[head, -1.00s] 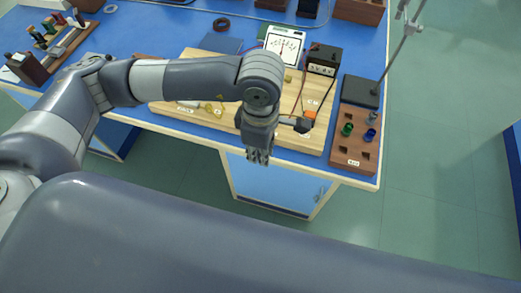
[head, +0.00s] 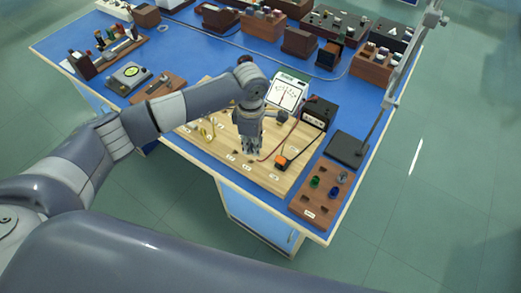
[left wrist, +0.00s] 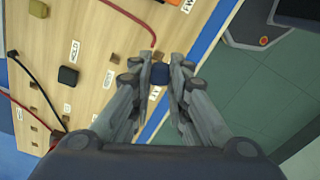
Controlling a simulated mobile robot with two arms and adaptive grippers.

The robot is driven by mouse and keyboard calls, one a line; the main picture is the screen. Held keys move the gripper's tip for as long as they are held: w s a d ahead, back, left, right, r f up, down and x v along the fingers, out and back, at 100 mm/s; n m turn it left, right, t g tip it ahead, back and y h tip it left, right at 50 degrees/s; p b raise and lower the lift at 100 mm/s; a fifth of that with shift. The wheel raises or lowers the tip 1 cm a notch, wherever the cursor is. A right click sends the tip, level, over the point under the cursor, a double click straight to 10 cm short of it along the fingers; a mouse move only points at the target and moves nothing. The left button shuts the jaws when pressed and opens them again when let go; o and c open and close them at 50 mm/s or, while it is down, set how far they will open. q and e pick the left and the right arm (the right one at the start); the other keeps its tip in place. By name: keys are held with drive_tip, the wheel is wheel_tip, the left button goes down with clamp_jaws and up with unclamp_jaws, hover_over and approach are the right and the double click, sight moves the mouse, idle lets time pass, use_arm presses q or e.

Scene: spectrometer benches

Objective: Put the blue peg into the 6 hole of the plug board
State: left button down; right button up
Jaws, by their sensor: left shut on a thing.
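My left gripper (head: 251,150) is low over the light wooden board (head: 215,135), which has labelled square holes. In the left wrist view the gripper (left wrist: 160,78) is shut on a dark blue peg (left wrist: 160,72), held between its fingertips. The board (left wrist: 95,60) lies beneath it there, with a small label just below the peg. I cannot tell whether the peg touches the board or which hole is under it. Another blue peg (head: 334,192) and a green peg (head: 315,182) stand in the brown holed block (head: 309,213) at right. My right gripper is not in view.
A white meter (head: 287,93) and a black box (head: 318,114) stand behind the board. A stand base (head: 348,148) with a tall rod is at right. Several brown racks line the back.

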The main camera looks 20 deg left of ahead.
use_arm(q)
drive_tip(key=shift+a, duration=0.25)
drive_tip(key=shift+a+f+b, duration=0.2)
drive_tip(key=shift+f+b, duration=0.4)
drive_tip(key=shift+f, duration=1.1)
drive_tip(key=shift+f+b, duration=0.45)
drive_tip(key=shift+b, duration=0.05)
drive_tip(key=shift+f+b, duration=0.45)
drive_tip(key=shift+f, duration=0.15)
drive_tip(key=shift+f+b, duration=0.45)
drive_tip(key=shift+b, duration=0.05)
drive_tip(key=shift+w+f, duration=0.1)
drive_tip(key=shift+f, duration=0.15)
drive_tip(key=c, duration=1.5)
unclamp_jaws()
drive_tip(key=shift+o, duration=0.3)
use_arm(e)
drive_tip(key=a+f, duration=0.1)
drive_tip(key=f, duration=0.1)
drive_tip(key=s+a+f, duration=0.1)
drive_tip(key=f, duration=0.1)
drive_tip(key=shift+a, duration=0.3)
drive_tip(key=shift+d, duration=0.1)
